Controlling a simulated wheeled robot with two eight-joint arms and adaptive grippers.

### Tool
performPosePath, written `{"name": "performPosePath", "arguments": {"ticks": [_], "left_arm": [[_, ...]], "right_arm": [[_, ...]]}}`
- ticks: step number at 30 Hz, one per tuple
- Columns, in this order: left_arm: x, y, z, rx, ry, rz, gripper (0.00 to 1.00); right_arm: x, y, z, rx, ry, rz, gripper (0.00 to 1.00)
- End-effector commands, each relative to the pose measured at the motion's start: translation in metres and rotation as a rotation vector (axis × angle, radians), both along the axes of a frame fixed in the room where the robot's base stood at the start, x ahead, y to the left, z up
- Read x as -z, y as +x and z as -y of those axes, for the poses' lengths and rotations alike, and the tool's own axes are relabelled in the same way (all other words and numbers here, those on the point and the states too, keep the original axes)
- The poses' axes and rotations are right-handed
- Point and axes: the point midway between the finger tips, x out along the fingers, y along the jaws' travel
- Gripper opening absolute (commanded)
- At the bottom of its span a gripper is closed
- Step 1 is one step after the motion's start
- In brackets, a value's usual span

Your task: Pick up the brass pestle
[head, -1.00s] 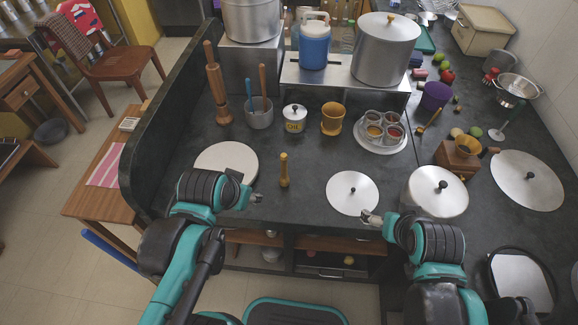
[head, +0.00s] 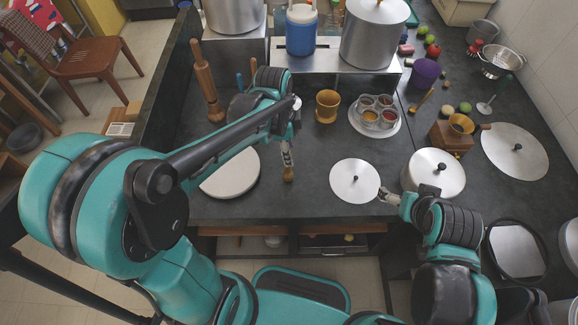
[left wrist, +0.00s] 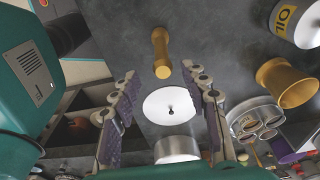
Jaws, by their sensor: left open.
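The brass pestle (head: 288,174) stands upright on the dark counter, between the pale round board and the flat round lid. In the left wrist view the pestle (left wrist: 161,52) shows whole, ahead of and between the open fingers, with nothing gripping it. My left gripper (head: 287,152) is open and empty, above and just behind the pestle; it hides the pestle's upper part in the head view. Its two fingers (left wrist: 164,76) stand wide apart in the wrist view. My right gripper (head: 386,193) is small at the right edge of the flat lid; its jaw opening is unclear.
The pale round board (head: 232,176) lies left of the pestle, the flat lid (head: 355,181) right. A brass mortar (head: 327,106) and a tray of spice cups (head: 374,126) stand behind. A lidded pot (head: 434,174) is farther right. My left arm covers the oil pot's area.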

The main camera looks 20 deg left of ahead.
Motion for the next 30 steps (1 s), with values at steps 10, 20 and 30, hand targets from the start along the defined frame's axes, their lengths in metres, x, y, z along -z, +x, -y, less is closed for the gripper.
{"name": "performPosePath", "arguments": {"ticks": [10,20,30], "left_arm": [[0.035,0.002,0.002,0.005,0.001,-0.002,0.46],[0.079,0.005,0.004,0.005,0.001,-0.002,0.46],[0.077,0.005,0.004,0.004,0.001,-0.001,0.09]], "right_arm": [[0.017,0.0,0.0,0.0,0.0,0.0,0.84],[0.039,0.0,0.0,0.0,0.0,0.0,0.84],[0.038,0.0,0.0,0.0,0.0,0.0,0.84]]}}
